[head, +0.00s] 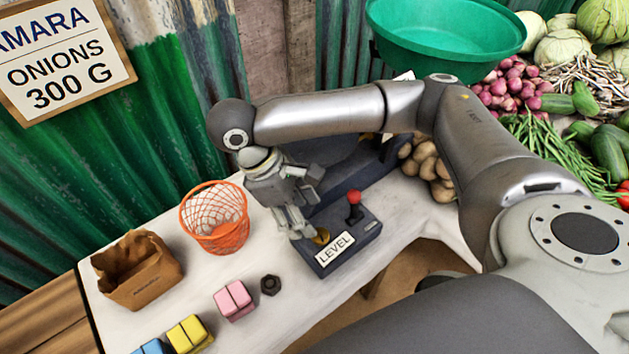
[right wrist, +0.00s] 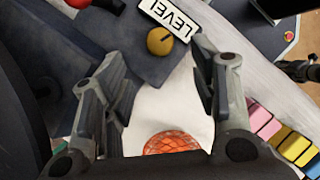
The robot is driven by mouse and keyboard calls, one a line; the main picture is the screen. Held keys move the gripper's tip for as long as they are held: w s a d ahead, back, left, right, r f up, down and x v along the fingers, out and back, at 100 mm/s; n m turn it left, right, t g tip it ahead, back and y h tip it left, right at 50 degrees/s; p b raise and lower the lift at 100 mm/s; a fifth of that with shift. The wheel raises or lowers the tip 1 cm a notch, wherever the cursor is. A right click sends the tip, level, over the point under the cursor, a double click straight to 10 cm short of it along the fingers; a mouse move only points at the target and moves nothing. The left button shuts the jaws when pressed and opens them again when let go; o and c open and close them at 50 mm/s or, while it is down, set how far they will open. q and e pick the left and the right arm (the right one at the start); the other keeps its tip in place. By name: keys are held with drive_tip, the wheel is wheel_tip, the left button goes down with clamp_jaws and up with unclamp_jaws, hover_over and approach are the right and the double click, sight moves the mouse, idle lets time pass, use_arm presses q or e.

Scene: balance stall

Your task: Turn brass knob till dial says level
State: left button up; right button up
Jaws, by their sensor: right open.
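The brass knob (head: 322,237) is round and sits on the dark scale base (head: 360,240) beside a white plate reading LEVEL (head: 335,247). It also shows whole in the right wrist view (right wrist: 160,41). My right gripper (head: 306,208) is open and empty, with its fingers pointing toward the knob. In the right wrist view, the knob appears between and just beyond the two spread fingertips (right wrist: 160,65), apart from both. I cannot make out a dial reading; my right arm covers part of the scale. My left gripper does not show.
A red-topped lever (head: 354,197) stands close to the knob on the base. An orange wire basket (head: 215,240), a paper bag (head: 138,270), a dark hex nut (head: 270,285) and coloured blocks (head: 233,298) are on the white table. Vegetables and a green basin (head: 445,55) are behind.

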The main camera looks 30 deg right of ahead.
sight(318, 234)
drive_tip(key=b+x, duration=0.1)
drive_tip(key=x, duration=0.5)
drive_tip(key=shift+s+d+f, duration=0.15)
drive_tip(key=shift+d+f, duration=0.05)
drive_tip(key=shift+f, duration=0.5)
drive_tip(key=shift+c, duration=0.2)
